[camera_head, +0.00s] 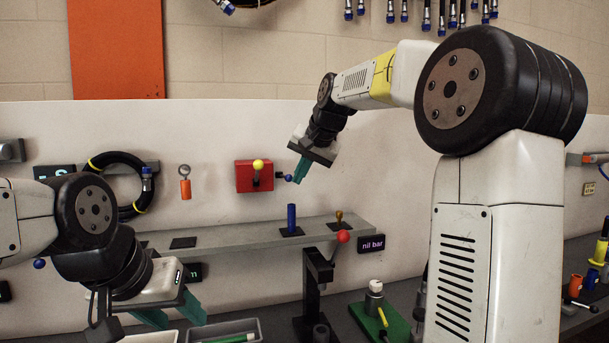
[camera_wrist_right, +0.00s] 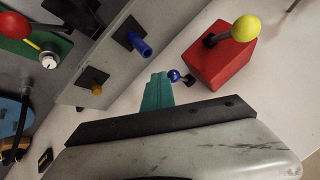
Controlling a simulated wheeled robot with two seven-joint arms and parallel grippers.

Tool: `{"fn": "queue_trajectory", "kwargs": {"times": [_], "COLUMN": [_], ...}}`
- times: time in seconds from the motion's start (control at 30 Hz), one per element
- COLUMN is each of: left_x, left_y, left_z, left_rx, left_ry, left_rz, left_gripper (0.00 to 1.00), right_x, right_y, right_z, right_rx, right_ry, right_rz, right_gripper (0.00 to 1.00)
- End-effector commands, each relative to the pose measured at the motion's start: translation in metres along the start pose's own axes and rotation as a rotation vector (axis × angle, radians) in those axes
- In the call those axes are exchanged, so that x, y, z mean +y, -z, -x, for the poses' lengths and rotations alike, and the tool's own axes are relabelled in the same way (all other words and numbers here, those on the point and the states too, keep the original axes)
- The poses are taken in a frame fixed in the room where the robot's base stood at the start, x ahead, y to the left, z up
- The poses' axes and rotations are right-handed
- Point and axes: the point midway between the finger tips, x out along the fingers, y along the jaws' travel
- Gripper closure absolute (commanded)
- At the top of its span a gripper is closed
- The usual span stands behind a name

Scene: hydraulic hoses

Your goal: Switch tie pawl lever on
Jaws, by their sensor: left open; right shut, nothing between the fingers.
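A red box (camera_head: 245,178) on the back wall carries a lever with a yellow ball (camera_head: 258,165); both show large in the right wrist view, the box (camera_wrist_right: 215,60) and the ball (camera_wrist_right: 245,28). Just right of it a small blue-ball lever (camera_head: 288,178) sticks out of the wall. I cannot tell which lever is the tie pawl lever. My right gripper (camera_head: 300,172) is shut and empty, its teal fingertips beside the blue ball (camera_wrist_right: 174,75) in the wrist view; I cannot tell whether they touch. My left gripper (camera_head: 172,312) is open and empty at lower left, above the bench trays.
A grey shelf (camera_head: 230,234) below the red box carries a blue post (camera_head: 291,220) and a brass peg (camera_head: 339,220). A red-ball lever (camera_head: 343,237) stands in front. A black hose loop (camera_head: 118,158) hangs at left. A green block (camera_head: 380,318) sits on the bench.

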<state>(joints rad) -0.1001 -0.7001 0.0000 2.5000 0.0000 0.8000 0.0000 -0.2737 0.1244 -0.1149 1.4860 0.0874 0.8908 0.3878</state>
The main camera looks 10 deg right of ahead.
Motion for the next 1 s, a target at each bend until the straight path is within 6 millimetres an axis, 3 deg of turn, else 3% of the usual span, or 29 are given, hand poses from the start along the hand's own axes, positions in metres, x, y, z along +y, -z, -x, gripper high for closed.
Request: {"fn": "queue_trajectory", "kwargs": {"times": [0.27,1.0], "left_x": [0.000,0.000], "left_y": [0.000,0.000], "left_z": [0.000,0.000], "left_rx": [0.000,0.000], "left_ry": [0.000,0.000], "left_rz": [0.000,0.000], "left_gripper": [0.52,0.52], "right_x": [-0.015,-0.007], "right_y": [-0.014,0.001], "right_z": [0.001,-0.005], "right_rx": [-0.001,-0.003], "right_ry": [0.002,0.000], "right_rz": [0.000,-0.001], "right_gripper": [1.00,1.00]}}
